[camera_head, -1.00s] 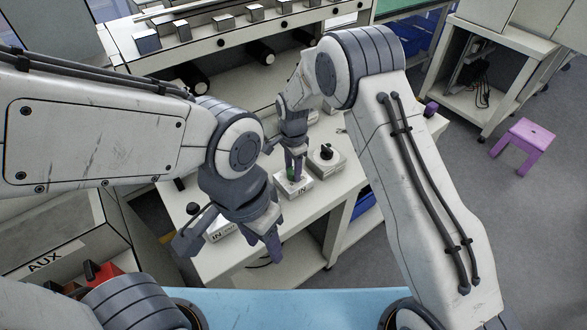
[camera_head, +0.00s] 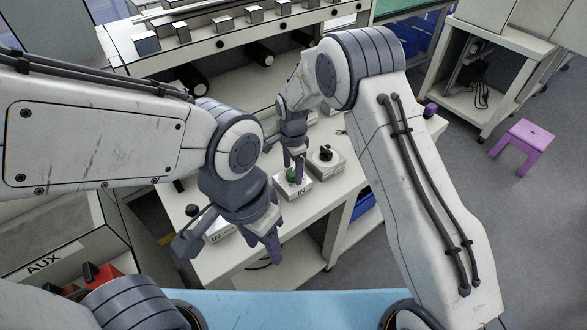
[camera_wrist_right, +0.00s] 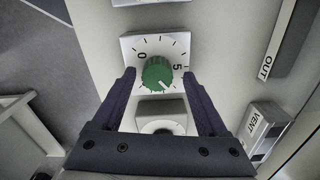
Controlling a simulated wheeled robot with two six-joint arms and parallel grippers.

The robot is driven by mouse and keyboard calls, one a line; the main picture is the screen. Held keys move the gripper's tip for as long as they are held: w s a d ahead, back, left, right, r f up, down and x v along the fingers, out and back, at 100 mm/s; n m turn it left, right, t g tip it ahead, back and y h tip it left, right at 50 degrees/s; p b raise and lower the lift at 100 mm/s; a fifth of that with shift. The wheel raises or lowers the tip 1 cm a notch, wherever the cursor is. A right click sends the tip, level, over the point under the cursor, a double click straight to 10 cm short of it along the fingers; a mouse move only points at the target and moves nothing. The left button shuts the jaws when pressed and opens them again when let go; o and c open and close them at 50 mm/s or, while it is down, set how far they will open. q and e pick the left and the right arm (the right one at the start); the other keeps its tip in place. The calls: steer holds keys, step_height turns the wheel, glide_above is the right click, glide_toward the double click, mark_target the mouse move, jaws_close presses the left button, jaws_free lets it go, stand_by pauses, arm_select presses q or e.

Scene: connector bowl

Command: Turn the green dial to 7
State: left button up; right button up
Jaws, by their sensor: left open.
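The green dial (camera_head: 291,175) stands on a small white box labelled IN on the bench. In the right wrist view the green dial (camera_wrist_right: 157,73) has a white scale with 0 at upper left and 5 at right. Its white pointer line points to the lower right, past the 5. My right gripper (camera_head: 296,168) is just above the dial, pointing down. In its wrist view the right gripper (camera_wrist_right: 159,74) is open, one finger on each side of the dial with gaps between. My left gripper (camera_head: 229,249) is open and empty over the bench's front left.
A white box with a black knob (camera_head: 326,153) stands right of the dial box. Another labelled box (camera_head: 220,232) is partly behind my left gripper. The wrist view shows a VENT box (camera_wrist_right: 262,127) and an OUT label (camera_wrist_right: 266,66). A purple stool (camera_head: 522,144) is on the floor.

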mark_target(293, 171)
arm_select(q)
steer(key=shift+f+b, duration=0.75)
arm_select(e)
step_height(293, 171, up, 10)
steer(key=shift+r, duration=0.2)
